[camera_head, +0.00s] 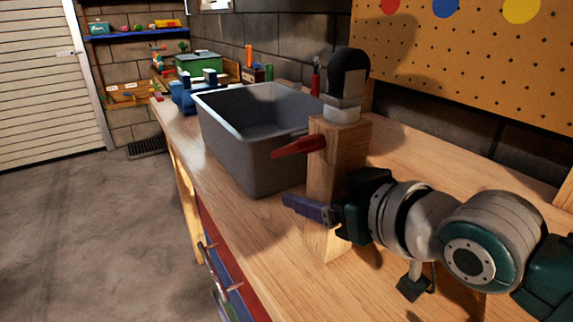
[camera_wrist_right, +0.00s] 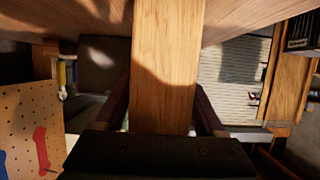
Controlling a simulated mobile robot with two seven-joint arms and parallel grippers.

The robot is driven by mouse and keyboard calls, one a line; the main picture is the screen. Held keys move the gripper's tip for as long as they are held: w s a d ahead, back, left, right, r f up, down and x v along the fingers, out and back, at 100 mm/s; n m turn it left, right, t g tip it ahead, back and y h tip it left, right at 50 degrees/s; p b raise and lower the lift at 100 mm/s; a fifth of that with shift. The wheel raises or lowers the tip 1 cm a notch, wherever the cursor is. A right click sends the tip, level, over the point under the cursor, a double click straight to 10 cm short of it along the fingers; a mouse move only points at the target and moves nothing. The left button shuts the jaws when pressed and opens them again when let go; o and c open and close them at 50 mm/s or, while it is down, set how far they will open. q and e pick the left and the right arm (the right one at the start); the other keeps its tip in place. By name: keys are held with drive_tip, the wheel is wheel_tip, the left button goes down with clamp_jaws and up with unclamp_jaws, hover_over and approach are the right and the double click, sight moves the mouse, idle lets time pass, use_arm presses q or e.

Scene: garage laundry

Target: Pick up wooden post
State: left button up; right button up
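The wooden post (camera_head: 325,185) stands upright on the workbench (camera_head: 222,178), in front of the grey bin. My right gripper (camera_head: 312,211) comes in from the right, low on the post. One purple finger crosses the near side of the post, and its tip reaches past the left edge. In the right wrist view the post (camera_wrist_right: 165,65) runs down the middle, with a dark red finger on each side of it. The fingers lie very close to the post; I cannot tell whether both press on it. My left gripper is not clearly in view.
The grey bin (camera_head: 262,110) stands just behind the post. A black and grey object (camera_head: 346,85) shows at the post's top, and a red piece (camera_head: 298,147) beside it. A yellow pegboard (camera_head: 465,60) is on the wall. Bare bench lies to the right; floor is left.

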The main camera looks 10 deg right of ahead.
clamp_jaws()
idle(0.3)
drive_tip(key=shift+r, duration=0.1)
